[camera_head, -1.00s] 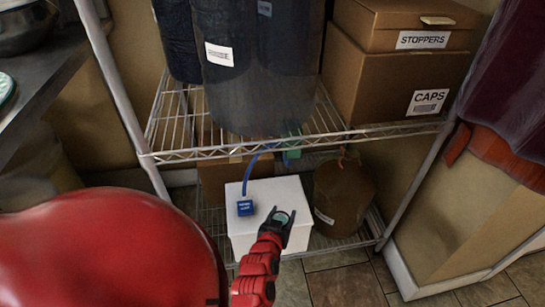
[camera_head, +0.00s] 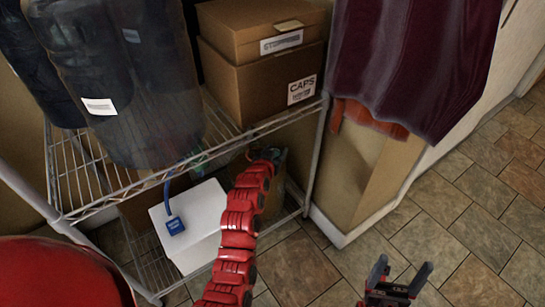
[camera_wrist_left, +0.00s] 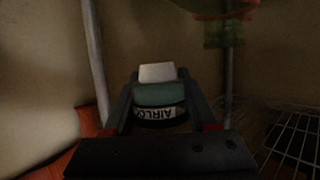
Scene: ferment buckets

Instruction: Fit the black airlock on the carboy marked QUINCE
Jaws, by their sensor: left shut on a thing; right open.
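My left gripper (camera_head: 268,155) is at the right end of the wire rack, near the upper shelf's front edge. In the left wrist view its fingers (camera_wrist_left: 160,95) are shut on a small airlock (camera_wrist_left: 160,94), teal with a white top, a dark lower band and a label reading "AIRLO", cut off. My right gripper (camera_head: 393,279) is open and empty above the tiled floor. Large dark carboys (camera_head: 150,90) stand on the upper shelf at left; the visible white label (camera_head: 99,106) is too small to read. I cannot tell which carboy is QUINCE.
A STOPPERS box (camera_head: 235,42) sits on a CAPS box (camera_head: 250,88) on the upper shelf. Dark red cloth (camera_head: 410,60) hangs right. The floor (camera_head: 480,220) at right is clear.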

